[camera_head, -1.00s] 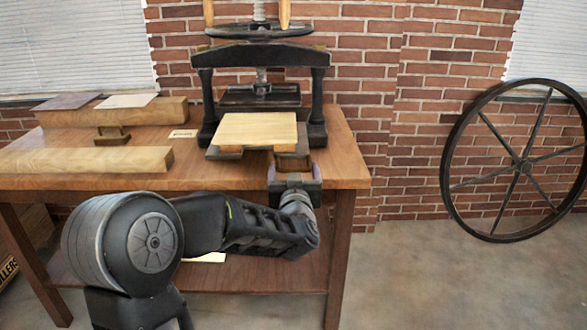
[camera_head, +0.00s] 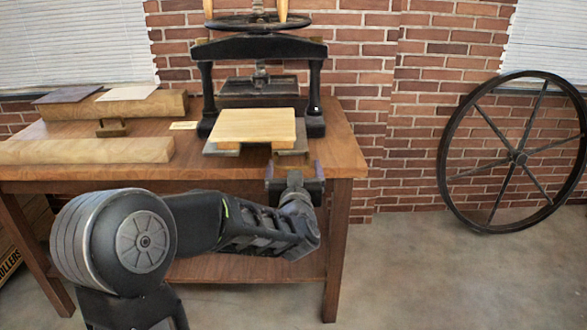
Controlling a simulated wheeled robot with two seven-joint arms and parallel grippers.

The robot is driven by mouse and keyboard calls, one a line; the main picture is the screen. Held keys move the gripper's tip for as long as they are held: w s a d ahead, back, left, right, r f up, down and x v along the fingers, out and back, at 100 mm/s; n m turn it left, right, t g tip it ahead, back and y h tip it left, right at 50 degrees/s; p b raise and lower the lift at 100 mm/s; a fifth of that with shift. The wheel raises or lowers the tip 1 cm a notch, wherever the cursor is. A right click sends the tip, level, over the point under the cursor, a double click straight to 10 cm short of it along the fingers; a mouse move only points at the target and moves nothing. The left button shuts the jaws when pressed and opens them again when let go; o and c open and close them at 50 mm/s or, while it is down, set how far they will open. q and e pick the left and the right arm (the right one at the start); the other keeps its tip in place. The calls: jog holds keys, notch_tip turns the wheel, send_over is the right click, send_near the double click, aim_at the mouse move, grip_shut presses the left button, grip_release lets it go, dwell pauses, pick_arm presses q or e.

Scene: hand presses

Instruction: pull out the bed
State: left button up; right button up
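The hand press stands at the back of the wooden table. Its bed (camera_head: 213,150) is a dark flat plate with a pale wooden board (camera_head: 254,124) on top. The bed sticks out from the press frame (camera_head: 260,50) toward me, over the tabletop. My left gripper (camera_head: 295,170) is at the table's front edge, just in front of the bed's right front corner. Its two fingers are apart, with nothing seen between them, and it looks clear of the bed. My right gripper is not in view.
The wooden table (camera_head: 340,150) has long wooden beams (camera_head: 90,151) and a small wooden block (camera_head: 111,128) on its left side. A large spoked wheel (camera_head: 442,150) leans against the brick wall at right.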

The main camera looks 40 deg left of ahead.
pick_arm(q)
jog(key=v, duration=0.7)
jog(key=shift+s+d+p, duration=0.2)
jog(key=shift+s+p, duration=0.1)
jog(key=shift+p, duration=0.15)
dwell(0.4)
